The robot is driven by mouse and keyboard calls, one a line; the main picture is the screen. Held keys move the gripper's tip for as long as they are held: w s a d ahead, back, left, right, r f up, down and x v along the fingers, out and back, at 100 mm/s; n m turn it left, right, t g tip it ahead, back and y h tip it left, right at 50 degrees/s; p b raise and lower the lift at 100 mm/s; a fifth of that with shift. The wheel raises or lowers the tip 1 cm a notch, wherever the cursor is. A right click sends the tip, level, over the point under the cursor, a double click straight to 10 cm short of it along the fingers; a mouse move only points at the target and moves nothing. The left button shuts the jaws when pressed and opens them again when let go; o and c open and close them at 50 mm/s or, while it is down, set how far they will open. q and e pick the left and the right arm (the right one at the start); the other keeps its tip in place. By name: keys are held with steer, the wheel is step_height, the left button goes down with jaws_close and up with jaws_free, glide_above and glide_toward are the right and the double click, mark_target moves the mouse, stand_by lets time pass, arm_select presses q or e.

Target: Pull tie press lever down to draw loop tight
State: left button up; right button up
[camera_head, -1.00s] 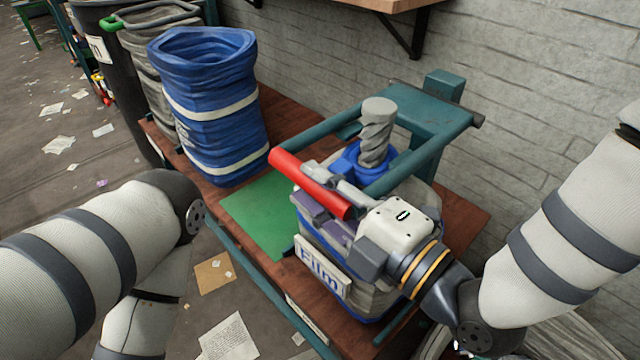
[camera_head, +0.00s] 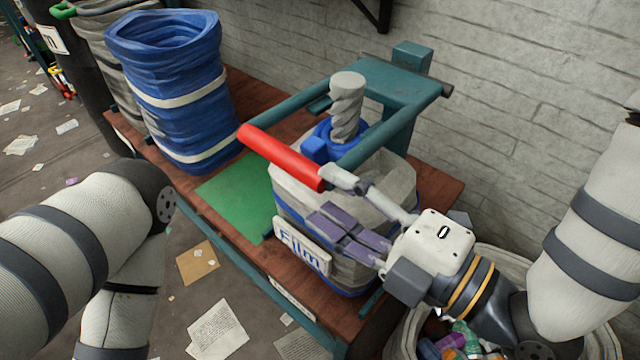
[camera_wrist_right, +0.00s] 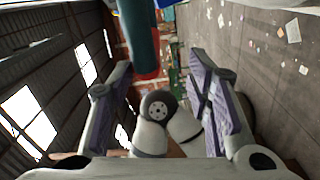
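The tie press is a teal frame (camera_head: 400,92) with a lever whose side bars reach over the sack, ending in a red handle bar (camera_head: 282,158). The lever is raised a little above the sack. The grey and blue sack labelled Film (camera_head: 345,275) stands under it, its twisted neck (camera_head: 347,105) rising between the bars through a blue collar or loop (camera_head: 325,140). My right gripper (camera_head: 330,197) is open just beside the red handle's right end, its purple pads apart. In the right wrist view its fingers are apart and empty (camera_wrist_right: 160,70), with the teal and red lever (camera_wrist_right: 140,40) ahead. My left gripper is out of view.
A green mat (camera_head: 238,205) lies on the brown bench left of the sack. A blue sack (camera_head: 185,105) stands at the back left. A bin of colourful litter (camera_head: 460,340) is at the bottom right. A brick wall is behind; papers lie on the floor.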

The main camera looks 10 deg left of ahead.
stand_by(0.3)
steer(key=shift+v, duration=1.45)
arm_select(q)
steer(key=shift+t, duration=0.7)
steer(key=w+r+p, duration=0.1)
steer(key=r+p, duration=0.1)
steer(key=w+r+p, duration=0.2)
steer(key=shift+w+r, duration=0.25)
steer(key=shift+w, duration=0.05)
arm_select(e)
steer(key=v, duration=1.1)
arm_select(q)
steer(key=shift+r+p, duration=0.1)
steer(key=shift+p, duration=0.2)
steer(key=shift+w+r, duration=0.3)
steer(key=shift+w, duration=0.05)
